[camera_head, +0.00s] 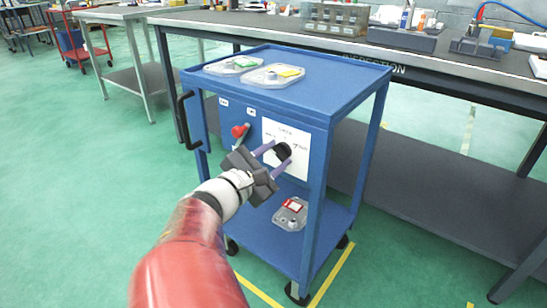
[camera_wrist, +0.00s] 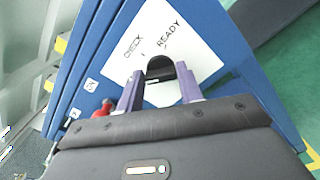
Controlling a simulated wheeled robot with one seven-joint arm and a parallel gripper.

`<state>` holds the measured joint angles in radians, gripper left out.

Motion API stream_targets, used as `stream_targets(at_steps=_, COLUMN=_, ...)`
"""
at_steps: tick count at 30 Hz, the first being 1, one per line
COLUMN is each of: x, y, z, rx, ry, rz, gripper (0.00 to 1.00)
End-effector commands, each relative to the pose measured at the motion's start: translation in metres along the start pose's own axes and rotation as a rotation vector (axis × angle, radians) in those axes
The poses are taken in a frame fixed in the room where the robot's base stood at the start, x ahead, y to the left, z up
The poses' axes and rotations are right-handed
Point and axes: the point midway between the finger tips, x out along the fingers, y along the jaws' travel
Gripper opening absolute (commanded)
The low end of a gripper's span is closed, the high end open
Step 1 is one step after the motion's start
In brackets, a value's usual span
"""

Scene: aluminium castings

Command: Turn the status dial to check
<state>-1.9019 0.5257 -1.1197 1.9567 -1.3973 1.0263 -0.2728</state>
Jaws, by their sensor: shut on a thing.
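The status dial (camera_head: 283,151) is a black round knob on a white label panel (camera_head: 300,163) on the front of the blue cart. It also shows in the wrist view (camera_wrist: 160,67), between my purple fingers. The words CHECK and READY are legible on the panel (camera_wrist: 203,62) there. My gripper (camera_head: 282,153) is shut on the dial, one finger on each side, and also shows in the wrist view (camera_wrist: 160,80). The fingers and the palm hide the lower part of the dial and panel. I cannot tell which word the dial points to.
A red-knobbed control (camera_head: 239,131) sits left of the panel, close to my gripper. A workbench (camera_head: 440,62) stands behind.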

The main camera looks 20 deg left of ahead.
Motion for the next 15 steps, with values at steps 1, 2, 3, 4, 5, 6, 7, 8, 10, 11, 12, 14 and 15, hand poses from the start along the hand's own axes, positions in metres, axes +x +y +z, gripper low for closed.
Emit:
stream_targets(at_steps=1, x=0.0000, y=-0.0008, z=-0.0010, rx=0.032, ry=0.003, rz=-0.001, gripper=0.14)
stream_targets(at_steps=2, x=0.0000, y=-0.0010, z=-0.0011, rx=0.054, ry=0.003, rz=-0.001, gripper=0.14)
stream_targets(at_steps=3, x=0.0002, y=-0.0013, z=-0.0010, rx=0.085, ry=0.002, rz=-0.001, gripper=0.14)
stream_targets(at_steps=4, x=0.0004, y=-0.0016, z=-0.0011, rx=0.110, ry=0.001, rz=-0.001, gripper=0.14)
stream_targets(at_steps=5, x=0.0004, y=-0.0018, z=-0.0014, rx=0.137, ry=0.002, rz=-0.001, gripper=0.14)
stream_targets(at_steps=6, x=0.0003, y=-0.0021, z=-0.0017, rx=0.174, ry=0.003, rz=-0.002, gripper=0.14)
stream_targets(at_steps=7, x=0.0003, y=-0.0024, z=-0.0017, rx=0.202, ry=0.003, rz=-0.002, gripper=0.14)
stream_targets(at_steps=8, x=0.0002, y=-0.0026, z=-0.0021, rx=0.230, ry=0.003, rz=-0.002, gripper=0.14)
stream_targets(at_steps=10, x=0.0006, y=-0.0033, z=-0.0023, rx=0.297, ry=0.003, rz=-0.002, gripper=0.14)
stream_targets(at_steps=11, x=0.0003, y=-0.0035, z=-0.0027, rx=0.326, ry=0.003, rz=-0.002, gripper=0.14)
stream_targets(at_steps=12, x=0.0004, y=-0.0040, z=-0.0031, rx=0.364, ry=0.003, rz=-0.002, gripper=0.14)
stream_targets(at_steps=14, x=0.0006, y=-0.0047, z=-0.0034, rx=0.422, ry=0.003, rz=-0.003, gripper=0.14)
stream_targets(at_steps=15, x=0.0004, y=-0.0049, z=-0.0038, rx=0.459, ry=0.003, rz=-0.002, gripper=0.14)
